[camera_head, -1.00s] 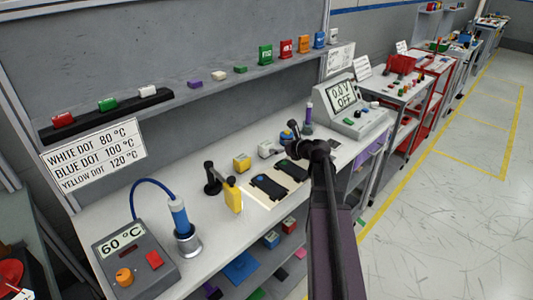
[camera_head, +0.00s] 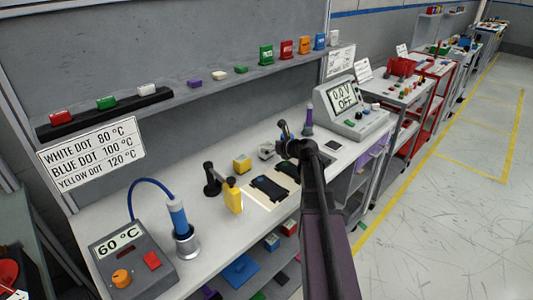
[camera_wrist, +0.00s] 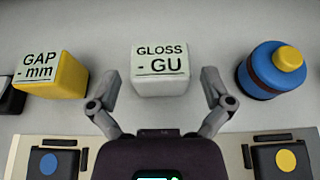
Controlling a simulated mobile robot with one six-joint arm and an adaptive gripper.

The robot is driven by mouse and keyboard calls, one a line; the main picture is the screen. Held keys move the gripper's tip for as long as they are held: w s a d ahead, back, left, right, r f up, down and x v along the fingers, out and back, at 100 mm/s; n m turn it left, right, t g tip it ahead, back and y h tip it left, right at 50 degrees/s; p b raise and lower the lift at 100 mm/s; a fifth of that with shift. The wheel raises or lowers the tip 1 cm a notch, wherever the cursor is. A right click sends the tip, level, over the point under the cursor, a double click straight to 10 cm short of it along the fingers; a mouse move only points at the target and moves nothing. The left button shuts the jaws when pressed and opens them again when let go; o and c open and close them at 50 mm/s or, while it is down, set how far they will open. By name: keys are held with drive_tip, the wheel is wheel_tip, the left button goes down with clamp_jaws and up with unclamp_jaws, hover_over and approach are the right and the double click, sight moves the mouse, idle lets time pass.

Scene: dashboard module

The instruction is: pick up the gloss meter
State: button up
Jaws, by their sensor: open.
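The gloss meter (camera_wrist: 160,72) is a white box marked "GLOSS - GU" on its top, standing on the bench at the upper middle of the wrist view. My gripper (camera_wrist: 160,84) is open and empty. In the wrist view its two fingers lie to the left and right of the meter's near part, with clear space between each finger and the box. Whether the fingertips are down at the box's height cannot be told.
A yellow "GAP - mm" box (camera_wrist: 52,75) stands left of the meter, and a blue round item with a yellow knob (camera_wrist: 272,70) stands right. Nearer are plates with a blue dot (camera_wrist: 48,162) and a yellow dot (camera_wrist: 286,160). A grey "0.0 V OFF" instrument (camera_head: 352,108) stands beyond.

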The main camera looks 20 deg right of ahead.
drive_tip(key=shift+b+x, duration=0.3)
drive_tip(key=shift+x, duration=0.95)
drive_tip(key=c, duration=1.1)
